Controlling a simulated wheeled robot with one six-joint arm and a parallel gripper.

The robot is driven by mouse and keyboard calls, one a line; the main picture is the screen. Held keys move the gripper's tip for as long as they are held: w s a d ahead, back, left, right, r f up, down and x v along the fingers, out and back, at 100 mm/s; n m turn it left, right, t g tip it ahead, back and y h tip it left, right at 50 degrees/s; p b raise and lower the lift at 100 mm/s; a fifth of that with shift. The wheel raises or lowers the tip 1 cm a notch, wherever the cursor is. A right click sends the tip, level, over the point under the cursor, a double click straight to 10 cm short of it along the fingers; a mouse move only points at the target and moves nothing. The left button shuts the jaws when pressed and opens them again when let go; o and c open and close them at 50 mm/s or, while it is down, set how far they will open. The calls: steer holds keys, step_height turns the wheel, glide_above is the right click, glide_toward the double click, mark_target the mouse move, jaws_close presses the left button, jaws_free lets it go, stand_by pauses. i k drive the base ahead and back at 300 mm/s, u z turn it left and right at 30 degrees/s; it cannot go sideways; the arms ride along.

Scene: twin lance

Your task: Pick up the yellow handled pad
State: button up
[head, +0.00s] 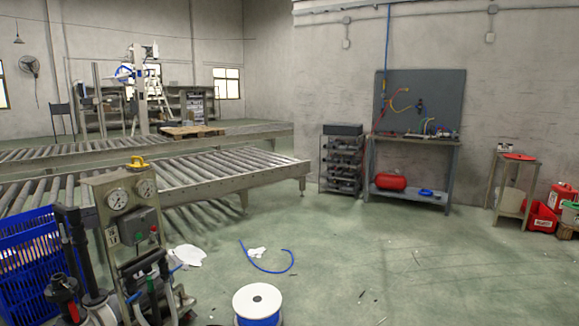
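The yellow handled pad (138,163) looks small and shows in the head view at the left. It appears to rest on the top edge of an upright panel with gauges (100,195), with its raised part uppermost. It is too small to make out the handle's exact shape. My gripper is not in view, so its state and its distance from the pad do not show.
Roller conveyors (225,171) run behind the panel. A blue crate (28,262) and pipes stand at the lower left. A cable reel (257,301) and a blue hose (270,271) lie on the floor. A workbench (412,141) stands at the back right. The right floor is mostly clear.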

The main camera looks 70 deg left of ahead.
mark_target(136, 166)
steer(key=u, duration=2.4)
steer(key=i, duration=3.15)
steer(key=u, duration=1.95)
